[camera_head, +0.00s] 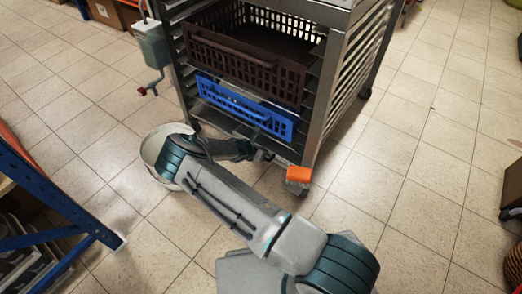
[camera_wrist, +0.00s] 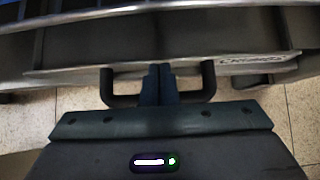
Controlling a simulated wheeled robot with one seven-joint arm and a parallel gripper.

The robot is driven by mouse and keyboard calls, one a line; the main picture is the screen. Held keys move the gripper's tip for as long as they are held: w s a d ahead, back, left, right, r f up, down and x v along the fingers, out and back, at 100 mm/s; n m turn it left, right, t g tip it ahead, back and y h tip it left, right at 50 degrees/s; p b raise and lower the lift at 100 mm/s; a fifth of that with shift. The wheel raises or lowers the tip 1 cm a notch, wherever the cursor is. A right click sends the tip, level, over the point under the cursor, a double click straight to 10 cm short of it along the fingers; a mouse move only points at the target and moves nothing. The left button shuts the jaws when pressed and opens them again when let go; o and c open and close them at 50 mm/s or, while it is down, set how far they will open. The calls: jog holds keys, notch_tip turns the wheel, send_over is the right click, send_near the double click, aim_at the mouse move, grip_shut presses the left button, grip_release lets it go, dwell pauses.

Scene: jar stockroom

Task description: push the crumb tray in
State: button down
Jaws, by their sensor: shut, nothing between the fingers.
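The crumb tray (camera_wrist: 75,83) shows in the wrist view as a grey metal front low in the rack. It has a dark U-shaped handle (camera_wrist: 208,82) and a label (camera_wrist: 258,61) at its right, which seems to read "CRUMBS". My gripper (camera_wrist: 160,70) is shut and empty. Its fingertips are at the tray front, between the two handle posts; I cannot tell whether they touch it. In the head view my gripper (camera_head: 264,155) is at the bottom front of the rack, and my arm hides much of the tray there.
The metal rack (camera_head: 325,95) holds a dark brown crate (camera_head: 235,62) above a blue crate (camera_head: 245,108). An orange block (camera_head: 298,174) is at its front right corner. A crank box (camera_head: 152,45) hangs at its left. A white bucket (camera_head: 150,150) stands beside my arm.

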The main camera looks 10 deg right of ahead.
jog(key=shift+w+d+r, duration=0.15)
jog(key=shift+w+d, duration=0.1)
jog(key=shift+d, duration=0.05)
jog(key=shift+r, duration=0.1)
jog(key=p+v, duration=0.6)
jog(key=v, duration=0.4)
jog(key=shift+s+a+f, duration=0.25)
